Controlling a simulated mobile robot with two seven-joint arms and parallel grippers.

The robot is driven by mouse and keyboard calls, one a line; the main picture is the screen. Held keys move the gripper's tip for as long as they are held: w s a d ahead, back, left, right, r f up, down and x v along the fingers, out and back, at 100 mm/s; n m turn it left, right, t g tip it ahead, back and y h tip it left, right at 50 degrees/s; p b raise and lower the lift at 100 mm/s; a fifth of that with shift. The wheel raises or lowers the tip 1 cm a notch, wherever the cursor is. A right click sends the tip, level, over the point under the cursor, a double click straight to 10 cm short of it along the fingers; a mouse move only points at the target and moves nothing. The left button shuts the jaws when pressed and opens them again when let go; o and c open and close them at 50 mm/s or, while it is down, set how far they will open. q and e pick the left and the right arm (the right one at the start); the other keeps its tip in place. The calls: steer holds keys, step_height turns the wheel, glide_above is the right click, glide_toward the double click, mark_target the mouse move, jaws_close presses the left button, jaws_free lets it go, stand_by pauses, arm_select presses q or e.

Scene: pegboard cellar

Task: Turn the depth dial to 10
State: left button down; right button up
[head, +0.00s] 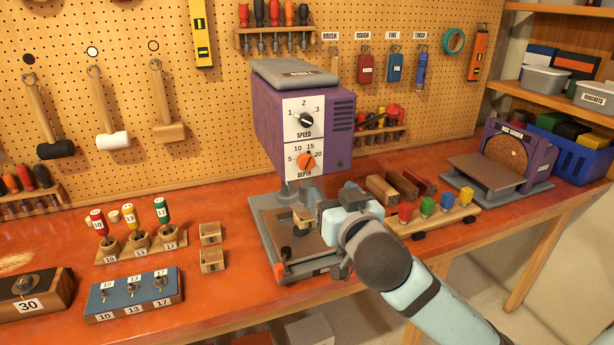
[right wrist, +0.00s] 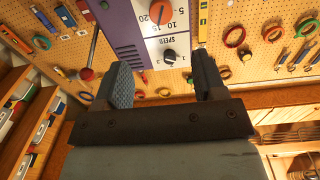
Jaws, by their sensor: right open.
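The orange depth dial (head: 306,161) is on the white front panel of the purple drill press (head: 270,125), below the black speed dial (head: 306,120). Its scale reads 5, 10, 15, 20, and its dark pointer appears to be near 15. In the right wrist view, the depth dial (right wrist: 159,12) shows upside down at the top edge. My right gripper (head: 350,196) is below and right of the dial, in front of the press, apart from it. In the wrist view its fingers (right wrist: 160,75) are spread with nothing between them. My left gripper is out of view.
Wooden blocks and a cart with coloured pegs (head: 440,212) stand right of the press. A disc sander (head: 505,160) is farther right. The space before the dial is clear.

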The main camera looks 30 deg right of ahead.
mark_target(308, 164)
steer(key=x, duration=1)
steer(key=shift+w+p, duration=0.3)
steer(key=shift+p, duration=0.05)
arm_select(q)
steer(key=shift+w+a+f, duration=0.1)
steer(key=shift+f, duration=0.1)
arm_select(e)
steer(key=shift+w+d, duration=0.15)
steer(key=shift+w, duration=0.55)
steer(key=shift+c, duration=0.2)
steer(key=c, duration=0.9)
